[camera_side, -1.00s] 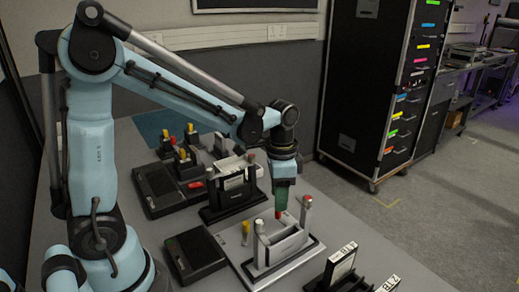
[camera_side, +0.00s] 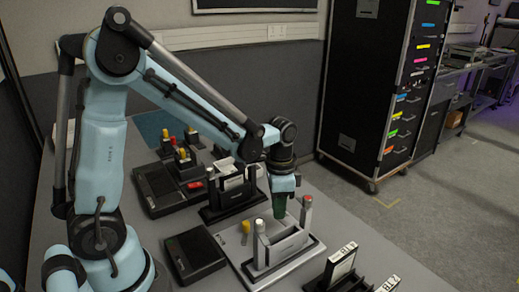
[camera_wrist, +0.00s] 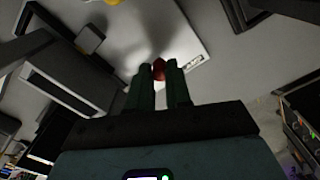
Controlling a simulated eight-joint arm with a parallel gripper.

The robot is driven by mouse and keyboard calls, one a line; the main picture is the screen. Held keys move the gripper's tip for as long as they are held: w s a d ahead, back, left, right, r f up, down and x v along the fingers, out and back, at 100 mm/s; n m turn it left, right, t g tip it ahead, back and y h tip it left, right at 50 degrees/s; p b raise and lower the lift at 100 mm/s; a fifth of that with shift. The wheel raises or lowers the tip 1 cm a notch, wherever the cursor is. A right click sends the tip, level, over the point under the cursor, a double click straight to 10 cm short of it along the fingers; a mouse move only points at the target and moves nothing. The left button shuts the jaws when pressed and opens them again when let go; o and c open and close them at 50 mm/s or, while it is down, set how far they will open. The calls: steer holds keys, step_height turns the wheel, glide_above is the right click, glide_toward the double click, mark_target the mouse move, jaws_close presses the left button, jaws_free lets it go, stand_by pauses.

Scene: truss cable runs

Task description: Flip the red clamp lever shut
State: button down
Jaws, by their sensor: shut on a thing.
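The red clamp lever (camera_wrist: 159,68) shows in the wrist view as a rounded red tip between my two green fingertips. My gripper (camera_wrist: 159,76) is shut on it. In the side view my gripper (camera_side: 280,208) points down over the pale grey fixture (camera_side: 270,271), between its two upright posts. There the fingers hide the held red tip. The fixture's right post (camera_side: 307,214) has a reddish cap and its left post (camera_side: 260,243) has a pale cap. How far the lever is tilted cannot be told.
A yellow-topped peg (camera_side: 245,228) stands behind the fixture's left post. A flat black box (camera_side: 194,254) lies to its left. A dark holder (camera_side: 231,206) stands behind. A black rack with labelled plates (camera_side: 341,268) is at the front right, near the table edge.

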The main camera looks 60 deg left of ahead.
steer(key=shift+w+m, duration=0.25)
steer(key=shift+m, duration=0.45)
steer(key=c, duration=1.1)
jaws_free()
steer(key=shift+o, duration=0.2)
steer(key=shift+r, duration=0.1)
step_height(320, 180, up, 12)
steer(key=shift+s, duration=0.15)
steer(key=s+d+f+n+t, duration=0.1)
steer(key=s+f+n+t, duration=0.1)
steer(key=s+n+t, duration=0.5)
